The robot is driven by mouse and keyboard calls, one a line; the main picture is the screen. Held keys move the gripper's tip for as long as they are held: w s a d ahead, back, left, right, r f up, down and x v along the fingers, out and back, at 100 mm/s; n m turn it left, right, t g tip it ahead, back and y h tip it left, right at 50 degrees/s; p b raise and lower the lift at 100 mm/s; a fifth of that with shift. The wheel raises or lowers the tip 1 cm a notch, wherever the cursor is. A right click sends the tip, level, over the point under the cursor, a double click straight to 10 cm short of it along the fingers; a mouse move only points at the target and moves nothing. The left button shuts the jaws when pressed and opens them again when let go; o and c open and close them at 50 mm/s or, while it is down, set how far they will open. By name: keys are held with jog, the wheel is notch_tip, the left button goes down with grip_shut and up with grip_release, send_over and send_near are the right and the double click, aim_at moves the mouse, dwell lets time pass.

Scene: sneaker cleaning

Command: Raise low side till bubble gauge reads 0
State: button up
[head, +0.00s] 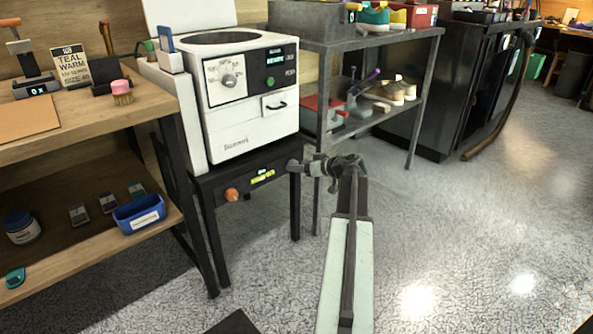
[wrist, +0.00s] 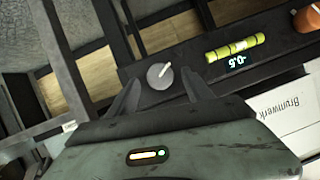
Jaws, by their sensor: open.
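A white machine (head: 250,105) with a round opening on top stands on a black stand (head: 205,195). The stand's front carries a yellow-green bubble gauge (head: 262,181), an orange knob (head: 231,195) and a small lit display. In the wrist view the bubble gauge (wrist: 235,47) lies beside digits that look like -0.5, and the orange knob (wrist: 307,19) is at the edge. A grey knob (wrist: 160,76) with a light pointer line sits between the fingers of my open gripper (wrist: 160,92); I cannot tell whether they touch it. In the head view my gripper (head: 299,166) is at the stand's right front corner, hiding the grey knob.
A wooden bench (head: 85,112) with a blue bin (head: 139,214) on its lower shelf stands left. A grey metal shelf (head: 385,38) with shoes (head: 392,91) stands behind right, close to my arm. The floor (head: 480,235) to the right is clear.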

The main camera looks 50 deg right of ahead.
jog(key=shift+x, duration=1)
jog(key=shift+s, duration=0.1)
grip_shut()
jog(key=shift+d+m+y+b, duration=0.1)
jog(key=shift+m+y+b, duration=0.6)
jog(key=shift+m, duration=0.4)
grip_release()
